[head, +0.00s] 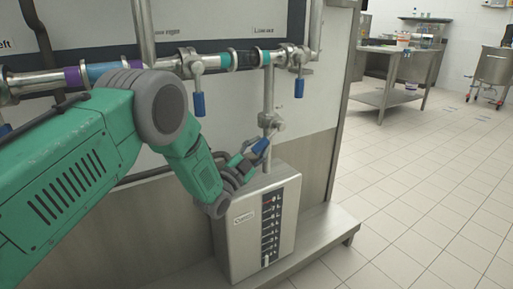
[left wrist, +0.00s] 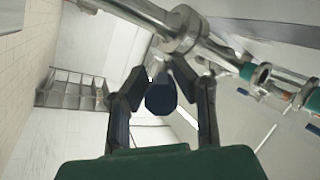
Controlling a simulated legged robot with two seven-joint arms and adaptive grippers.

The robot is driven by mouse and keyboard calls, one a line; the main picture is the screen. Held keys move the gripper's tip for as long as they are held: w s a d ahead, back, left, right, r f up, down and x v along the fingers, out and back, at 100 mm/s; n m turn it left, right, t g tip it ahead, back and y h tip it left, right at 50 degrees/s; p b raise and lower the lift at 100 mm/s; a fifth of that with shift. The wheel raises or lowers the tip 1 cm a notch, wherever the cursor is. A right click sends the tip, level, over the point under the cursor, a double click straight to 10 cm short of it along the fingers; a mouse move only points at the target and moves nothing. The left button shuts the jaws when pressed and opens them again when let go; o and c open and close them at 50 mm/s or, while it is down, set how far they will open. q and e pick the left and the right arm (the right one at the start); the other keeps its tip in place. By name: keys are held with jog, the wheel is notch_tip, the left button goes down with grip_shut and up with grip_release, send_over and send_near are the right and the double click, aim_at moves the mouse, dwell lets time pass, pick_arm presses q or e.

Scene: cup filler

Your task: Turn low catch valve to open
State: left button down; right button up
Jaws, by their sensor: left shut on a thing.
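The low catch valve (head: 270,122) is on the vertical pipe above the grey control box, below the main pipe run. Its blue handle (head: 260,147) slants down to the left from the valve body. My left gripper (head: 250,155) reaches in from the left and is shut on this handle. In the left wrist view the dark blue handle end (left wrist: 161,97) lies between the two black fingers of my left gripper (left wrist: 161,80). The valve body (left wrist: 180,35) shows beyond it. The fingers partly hide the handle in the head view. My right gripper is not in view.
Two other blue-handled valves (head: 198,104) (head: 299,88) hang from the horizontal pipe above, handles pointing down. The control box (head: 245,235) stands just below my gripper. A steel ledge (head: 325,232) runs along the base. The tiled floor at right is open.

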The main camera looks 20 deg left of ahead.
pick_arm(q)
jog(key=shift+d+r+h, duration=0.1)
jog(key=shift+d+h, duration=0.3)
jog(key=shift+d, duration=0.2)
jog(key=c, duration=1.7)
grip_release()
jog(key=o, duration=0.4)
jog(key=shift+s+d+r, duration=0.1)
jog(key=shift+d+r, duration=0.1)
jog(key=shift+s+f, duration=0.1)
jog(key=shift+f, duration=0.15)
jog(key=v, duration=1.1)
jog(key=shift+s+f, duration=0.2)
jog(key=shift+s, duration=0.15)
